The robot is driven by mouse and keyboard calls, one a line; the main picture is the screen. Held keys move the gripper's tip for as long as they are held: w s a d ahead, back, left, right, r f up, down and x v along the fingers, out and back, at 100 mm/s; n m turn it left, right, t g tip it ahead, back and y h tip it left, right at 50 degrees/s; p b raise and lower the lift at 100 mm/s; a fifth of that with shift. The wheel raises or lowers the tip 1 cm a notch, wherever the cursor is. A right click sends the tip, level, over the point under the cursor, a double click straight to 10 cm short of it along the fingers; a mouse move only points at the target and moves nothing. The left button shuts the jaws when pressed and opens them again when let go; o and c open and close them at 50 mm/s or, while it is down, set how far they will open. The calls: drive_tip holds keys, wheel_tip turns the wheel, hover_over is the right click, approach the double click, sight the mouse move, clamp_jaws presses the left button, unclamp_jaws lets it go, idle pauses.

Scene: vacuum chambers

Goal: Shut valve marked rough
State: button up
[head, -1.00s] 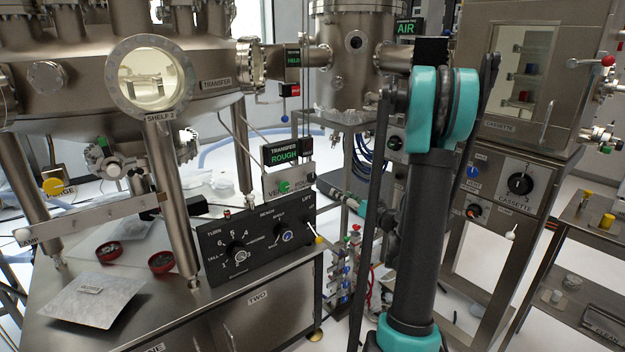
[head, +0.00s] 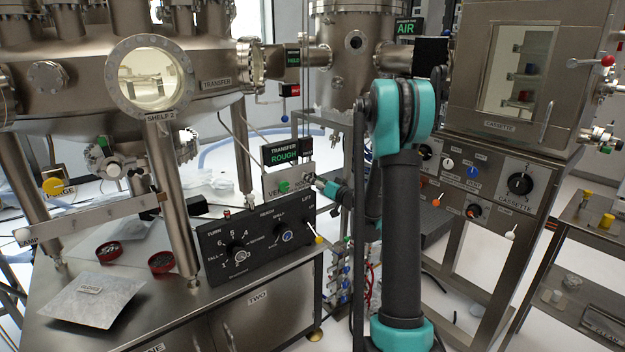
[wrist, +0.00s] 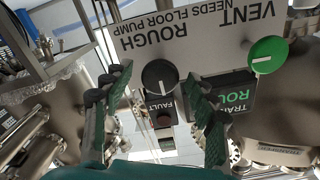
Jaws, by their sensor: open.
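The valve knob marked ROUGH is a black round knob (wrist: 160,77) on a grey plate (wrist: 190,35), seen upside down in the wrist view. My gripper (wrist: 159,80) is open, with one finger to each side of this knob in the picture. I cannot tell whether the fingers touch it. In the head view my gripper (head: 318,184) is at the right end of the same plate (head: 297,178) and hides the black knob there. A sign reading TRANSFER ROUGH (head: 285,152) is lit green above the plate.
A green VENT knob (wrist: 268,54) sits on the same plate, beside the right finger in the wrist view. A black control panel (head: 258,240) with dials stands below. A steel chamber leg (head: 172,205) is to the left. The cassette cabinet (head: 520,75) is at the right.

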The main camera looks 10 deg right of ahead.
drive_tip(key=shift+w+a, duration=0.35)
drive_tip(key=shift+w, duration=0.25)
drive_tip(key=shift+c, duration=0.6)
drive_tip(key=c, duration=1.1)
drive_tip(key=shift+o, duration=0.2)
